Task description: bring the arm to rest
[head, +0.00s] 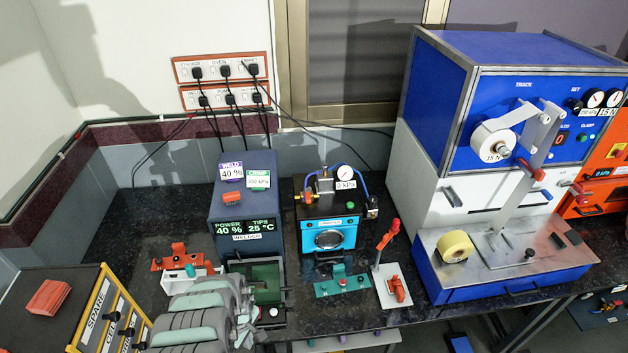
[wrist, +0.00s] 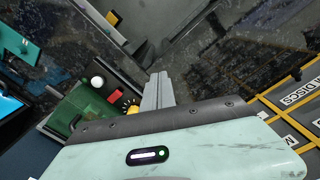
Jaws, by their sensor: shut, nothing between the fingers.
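My arm reaches in from the bottom edge of the head view, its grey and mint links folded at the lower left. My gripper (wrist: 158,88) shows in the wrist view as two pale grey fingers side by side, shut and empty. In the head view the hand end is by the front of the welder (head: 245,215), partly hidden by the arm links. The fingers appear above the dark counter, beside the welder's green base (wrist: 85,108); the exact gap cannot be told.
A yellow-edged drawer cabinet (head: 100,310) stands at left, close to my arm. An orange-and-white fixture (head: 182,262), a blue press unit (head: 330,232), a red-handled lever stand (head: 390,275) and a large blue-and-white machine (head: 440,195) stand along the counter.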

